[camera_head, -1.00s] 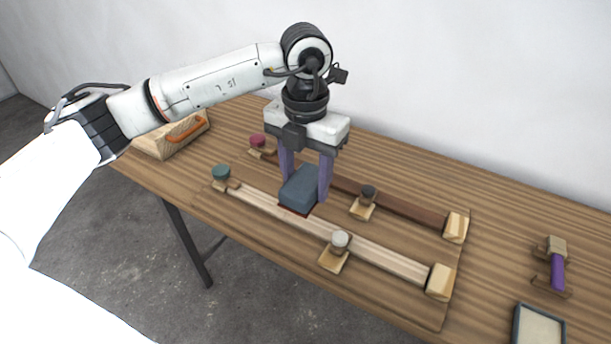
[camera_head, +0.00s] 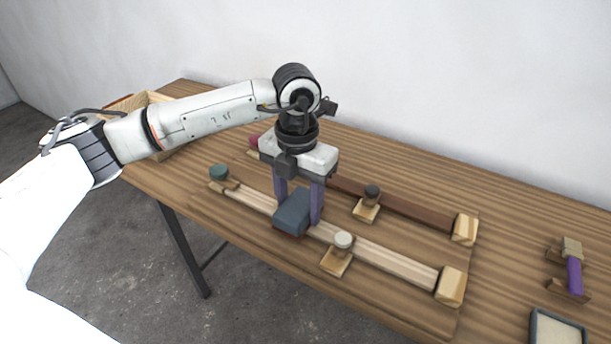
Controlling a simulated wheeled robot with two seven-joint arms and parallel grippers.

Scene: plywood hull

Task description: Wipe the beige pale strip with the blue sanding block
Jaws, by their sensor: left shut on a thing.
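The blue sanding block (camera_head: 293,212) has a dark blue-grey body and a reddish-brown underside. My left gripper (camera_head: 298,205) is shut on it, one purple finger on each side, pointing down. The block is at the pale beige strip (camera_head: 385,258), over its left-middle part and hiding a piece of it; I cannot tell whether it touches. The strip runs from a green knob clamp (camera_head: 219,173) at the left to a light wooden end block (camera_head: 451,285) at the right. A grey-white knob clamp (camera_head: 342,241) stands at its near side. My right gripper is not in view.
A dark brown strip (camera_head: 415,213) lies behind, with a dark knob clamp (camera_head: 371,194) and a red knob (camera_head: 255,140). A purple-handled tool (camera_head: 574,275) and a framed tray (camera_head: 556,330) are at the right. A wooden box (camera_head: 150,97) is behind my arm.

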